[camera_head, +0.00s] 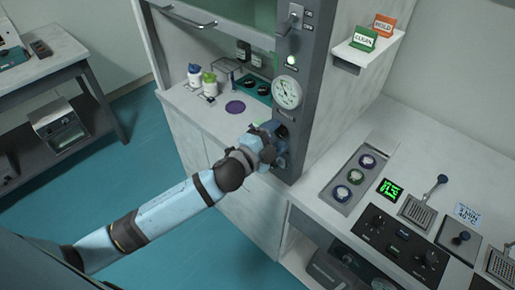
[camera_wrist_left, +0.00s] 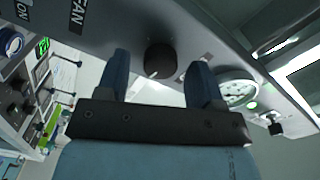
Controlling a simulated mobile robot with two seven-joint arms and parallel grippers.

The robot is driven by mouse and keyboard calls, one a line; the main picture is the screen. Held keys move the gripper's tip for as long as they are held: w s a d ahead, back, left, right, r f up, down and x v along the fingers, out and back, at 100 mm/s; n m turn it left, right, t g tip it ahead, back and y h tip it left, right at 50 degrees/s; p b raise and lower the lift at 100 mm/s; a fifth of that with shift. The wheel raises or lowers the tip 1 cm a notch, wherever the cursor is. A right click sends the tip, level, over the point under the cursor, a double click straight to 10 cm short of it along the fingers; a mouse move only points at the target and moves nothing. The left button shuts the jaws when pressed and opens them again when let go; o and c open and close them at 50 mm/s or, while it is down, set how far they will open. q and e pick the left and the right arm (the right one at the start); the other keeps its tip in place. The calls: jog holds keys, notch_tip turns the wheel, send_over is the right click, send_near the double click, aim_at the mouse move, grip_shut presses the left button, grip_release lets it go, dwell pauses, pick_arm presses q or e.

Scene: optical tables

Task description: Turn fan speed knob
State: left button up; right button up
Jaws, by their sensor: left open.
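The fan speed knob (camera_wrist_left: 160,58) is a round black knob with a pale pointer mark on a grey panel. The word FAN (camera_wrist_left: 77,14) is printed beside it in the left wrist view. My left gripper (camera_wrist_left: 159,68) is open, with one finger on each side of the knob in that view. I cannot tell whether the fingers touch it. In the head view my left gripper (camera_head: 277,142) is at the lower part of the grey control column (camera_head: 301,150), below the round gauge (camera_head: 287,92), and largely hides the knob. My right gripper is not in view.
A white bench with knobs, a green display (camera_head: 390,189) and a lever (camera_head: 437,184) is at the right. Blue floor (camera_head: 130,150) is open at left.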

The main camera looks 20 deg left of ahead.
pick_arm(q)
jog(key=b+v, duration=0.2)
jog(key=v, duration=1)
jog(key=shift+s, duration=0.35)
jog(key=shift+a, duration=0.1)
jog(key=s+f+n+g+y+p, duration=0.1)
jog(key=s+f+n+g, duration=0.1)
jog(key=s+f+n, duration=0.2)
jog(key=s+d+f+n+g+y+p, duration=0.1)
jog(key=s+f+n, duration=0.3)
jog(key=f, duration=0.6)
jog(key=s+f+n+g+y+p, duration=0.1)
jog(key=s+f+n+g, duration=0.2)
jog(key=f+n, duration=0.3)
jog(key=shift+s+d+f+p, duration=0.15)
jog(key=shift+s+f+p, duration=0.25)
jog(key=shift+s+f, duration=0.2)
